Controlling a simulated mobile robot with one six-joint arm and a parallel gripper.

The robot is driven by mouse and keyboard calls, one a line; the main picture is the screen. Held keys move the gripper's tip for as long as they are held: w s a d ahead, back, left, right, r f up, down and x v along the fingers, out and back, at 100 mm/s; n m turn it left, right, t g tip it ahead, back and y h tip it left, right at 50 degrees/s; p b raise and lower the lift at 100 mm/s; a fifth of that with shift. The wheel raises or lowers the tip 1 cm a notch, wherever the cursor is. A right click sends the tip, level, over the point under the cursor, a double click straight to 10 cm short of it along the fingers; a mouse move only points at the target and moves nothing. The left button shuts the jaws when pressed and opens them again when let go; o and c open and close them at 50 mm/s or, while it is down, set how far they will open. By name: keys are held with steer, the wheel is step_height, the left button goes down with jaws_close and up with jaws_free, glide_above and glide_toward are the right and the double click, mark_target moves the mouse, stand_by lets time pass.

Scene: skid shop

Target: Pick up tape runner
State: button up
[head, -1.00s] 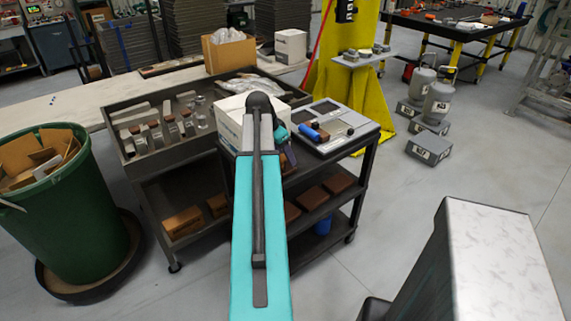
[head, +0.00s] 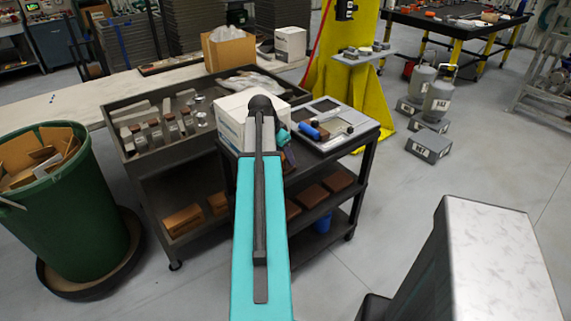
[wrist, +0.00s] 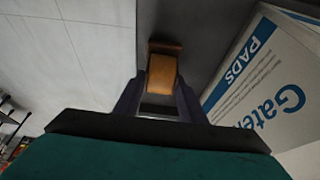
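An orange-brown block-like object (wrist: 162,72), possibly the tape runner, lies on a dark surface in the wrist view, straight ahead of my gripper (wrist: 160,88). The two dark fingers stand apart, with the object's near end at or between their tips. I cannot tell whether they touch it. In the head view my teal arm hides most of the gripper (head: 285,142). A small brown patch (head: 289,158) shows just below it, at the cart's near edge.
A white carton marked PADS (wrist: 265,85) stands close right of the gripper in the wrist view. It is on the cart in the head view (head: 232,112). A grey tray (head: 335,108) with a blue-handled tool (head: 309,130) lies to the right. A green bin (head: 75,210) stands left.

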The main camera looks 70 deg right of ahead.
steer(key=c, duration=0.6)
steer(key=shift+r, duration=0.15)
steer(key=shift+c, duration=0.2)
steer(key=shift+r+b, duration=0.65)
steer(key=shift+r, duration=1)
steer(key=s+a+b, duration=0.2)
steer(key=a+b, duration=0.1)
steer(key=a, duration=0.4)
steer(key=s+a+r+b, duration=0.1)
steer(key=s+a+b, duration=0.2)
steer(key=a, duration=0.5)
steer(key=shift+s+r+b, duration=0.15)
steer(key=shift+s+b, duration=0.2)
steer(key=shift+b, duration=0.35)
